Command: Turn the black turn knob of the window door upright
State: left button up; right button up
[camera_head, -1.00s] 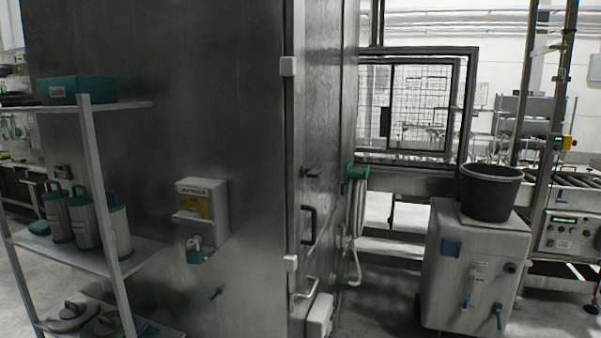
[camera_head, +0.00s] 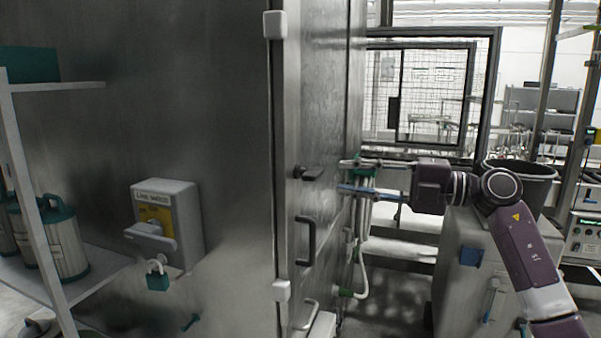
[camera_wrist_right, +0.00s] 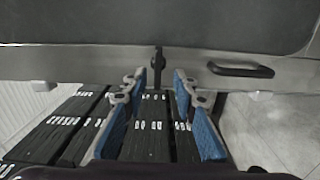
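The black turn knob (camera_head: 313,173) sits on the narrow face of the tall metal cabinet, above a black pull handle (camera_head: 308,240). It lies sideways in the head view, not upright. In the right wrist view the knob (camera_wrist_right: 158,60) is centred just beyond the fingertips, with the handle (camera_wrist_right: 240,70) to its right. My right gripper (camera_head: 343,175) is open and points left at the knob, its fingers one above the other. In the wrist view a gap shows between the blue-padded fingers (camera_wrist_right: 159,82), with nothing between them. My left gripper is not in view.
A grey lockout box (camera_head: 168,222) with a padlock (camera_head: 157,276) is on the cabinet's broad side. A shelf (camera_head: 50,88) with canisters stands at the left. A green-ended hose (camera_head: 362,255) hangs behind the door face. A dark bucket (camera_head: 530,172) stands at right.

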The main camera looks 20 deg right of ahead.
aim_at(321, 173)
jog(key=shift+a+r, duration=0.2)
jog(key=shift+a, duration=0.2)
jog(key=p+x, duration=0.2)
jog(key=x, duration=0.4)
jog(key=shift+a+p, duration=0.1)
jog(key=shift+p, duration=0.2)
jog(key=shift+w+a, duration=0.2)
jog(key=shift+a, duration=0.1)
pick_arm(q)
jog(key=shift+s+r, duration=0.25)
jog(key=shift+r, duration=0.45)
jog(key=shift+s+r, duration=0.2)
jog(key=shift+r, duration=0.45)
pick_arm(e)
jog(key=shift+f, duration=0.1)
grip_shut()
